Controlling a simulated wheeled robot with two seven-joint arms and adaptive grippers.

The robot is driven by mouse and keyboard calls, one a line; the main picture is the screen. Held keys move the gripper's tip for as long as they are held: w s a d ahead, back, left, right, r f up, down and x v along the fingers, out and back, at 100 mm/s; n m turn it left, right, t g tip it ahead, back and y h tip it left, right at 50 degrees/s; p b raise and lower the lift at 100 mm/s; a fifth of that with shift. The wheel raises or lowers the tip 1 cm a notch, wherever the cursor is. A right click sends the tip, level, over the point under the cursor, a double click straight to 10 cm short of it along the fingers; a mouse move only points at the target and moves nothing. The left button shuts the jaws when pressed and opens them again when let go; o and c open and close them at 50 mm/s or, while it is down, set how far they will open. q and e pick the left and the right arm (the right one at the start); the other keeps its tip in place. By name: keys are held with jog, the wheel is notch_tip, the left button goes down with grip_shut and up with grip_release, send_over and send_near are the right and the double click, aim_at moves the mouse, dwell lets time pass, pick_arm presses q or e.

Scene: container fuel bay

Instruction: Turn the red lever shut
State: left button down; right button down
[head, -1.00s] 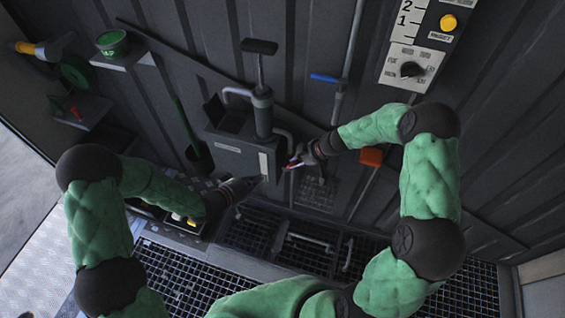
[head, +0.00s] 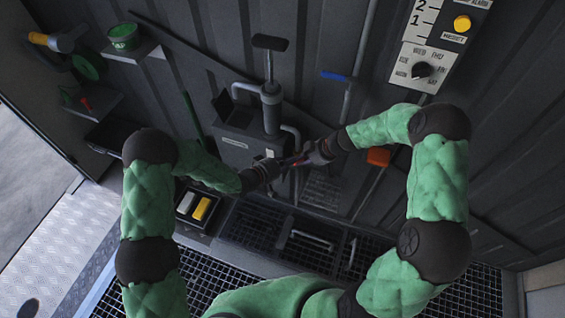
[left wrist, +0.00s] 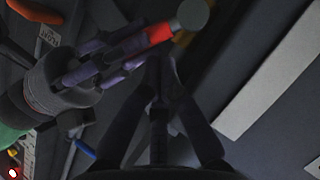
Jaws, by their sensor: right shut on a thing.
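The red lever (left wrist: 158,33) shows in the left wrist view as a short red piece beside a grey round end. My right gripper (left wrist: 140,48) is shut on it, its dark fingers reaching the red part. In the head view my right gripper (head: 291,162) is at the front of the grey pump box (head: 238,142), where hands hide most of the lever. My left gripper (head: 274,168) is close beside the right one. In the left wrist view its fingers (left wrist: 161,62) converge just below the lever, with nothing clear between them; whether they fully meet is unclear.
The pump cylinder and T-handle (head: 270,43) stand above the box. A pipe with a blue handle (head: 335,76) and an orange block (head: 378,157) are to the right. A tray with white and yellow items (head: 201,208) sits below left. Grating (head: 190,280) covers the floor.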

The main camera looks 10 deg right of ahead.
pick_arm(q)
jog(key=shift+d+f, duration=0.1)
jog(key=shift+d, duration=0.15)
pick_arm(e)
jog(key=shift+s+f, duration=0.1)
pick_arm(q)
jog(key=shift+s+d+f+m, duration=0.15)
jog(key=shift+d+f+m, duration=0.05)
jog(key=shift+d+m, duration=0.1)
pick_arm(e)
jog(key=shift+a, duration=0.15)
jog(key=c, duration=1.5)
grip_release()
pick_arm(q)
jog(key=shift+d, duration=0.1)
pick_arm(e)
jog(key=shift+o, duration=0.2)
